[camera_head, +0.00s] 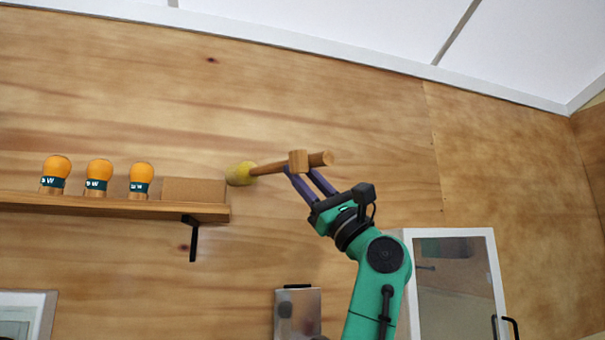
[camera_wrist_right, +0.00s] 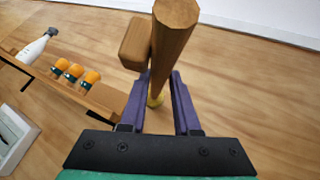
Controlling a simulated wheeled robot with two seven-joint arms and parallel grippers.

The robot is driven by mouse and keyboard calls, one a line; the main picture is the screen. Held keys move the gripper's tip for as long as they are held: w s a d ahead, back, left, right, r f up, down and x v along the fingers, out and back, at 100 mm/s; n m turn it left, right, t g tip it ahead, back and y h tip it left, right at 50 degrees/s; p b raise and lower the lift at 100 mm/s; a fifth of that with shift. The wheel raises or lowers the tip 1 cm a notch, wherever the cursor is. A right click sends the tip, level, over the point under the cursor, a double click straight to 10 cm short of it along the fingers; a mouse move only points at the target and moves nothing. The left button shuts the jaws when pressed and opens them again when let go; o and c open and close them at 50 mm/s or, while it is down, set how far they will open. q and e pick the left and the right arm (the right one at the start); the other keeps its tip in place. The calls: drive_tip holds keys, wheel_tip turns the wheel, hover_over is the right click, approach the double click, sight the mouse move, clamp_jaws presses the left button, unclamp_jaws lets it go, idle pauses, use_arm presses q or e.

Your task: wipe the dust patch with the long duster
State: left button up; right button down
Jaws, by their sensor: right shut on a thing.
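The long duster (camera_head: 270,168) has a wooden handle with a blocky grip and a yellow head (camera_head: 241,174). My right gripper (camera_head: 302,172) is shut on the duster near the block and holds it up, almost level, with the head pointing left. The head is beside the right end of the wall shelf, close to a brown block; I cannot tell whether they touch. In the right wrist view the handle (camera_wrist_right: 173,40) rises between the fingers, and the yellow head shows partly behind it. I cannot make out a dust patch. My left gripper is not in view.
A wooden shelf (camera_head: 120,207) on the plywood wall carries several orange-topped bottles (camera_head: 99,176) and the plain brown block (camera_head: 193,189). A white bottle (camera_wrist_right: 33,47) shows in the right wrist view. Below are a metal box (camera_head: 298,312) and a white-framed cabinet (camera_head: 455,280). The upper wall is clear.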

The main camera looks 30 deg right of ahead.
drive_tip(key=shift+w+d+r, duration=0.1)
drive_tip(key=shift+w, duration=0.1)
drive_tip(key=shift+w+d+p, duration=0.1)
drive_tip(key=shift+w+p, duration=0.2)
